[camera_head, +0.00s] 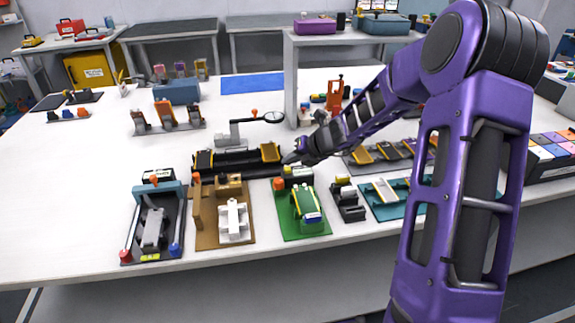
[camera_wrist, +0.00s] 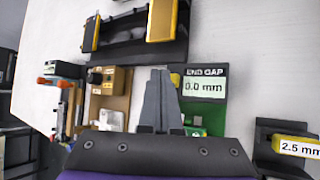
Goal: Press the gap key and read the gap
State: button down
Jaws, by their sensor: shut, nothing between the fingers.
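My purple gripper (camera_head: 292,158) reaches in from the right, above the back edge of the green board (camera_head: 318,234). In the wrist view its grey fingers (camera_wrist: 160,98) are together and empty, just left of the display (camera_wrist: 204,84). The display reads "END GAP 0.0 mm". In the head view, the green board carries a green fixture (camera_head: 305,205) and an orange part (camera_head: 279,184) near its back left corner. I cannot make out the gap key, and the fingers hide part of the board in the wrist view. Whether the fingertips touch anything is unclear.
A black and yellow fixture (camera_head: 232,163) lies behind the board. A brown-based fixture (camera_head: 208,240) stands left, with a blue-topped frame (camera_head: 152,188) further left. The table's left side (camera_head: 85,190) has free room.

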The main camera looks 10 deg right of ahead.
jog(key=shift+r, duration=0.25)
notch_tip(320, 180, up, 5)
jog(key=p, duration=0.5)
jog(key=shift+f, duration=0.1)
dwell(0.6)
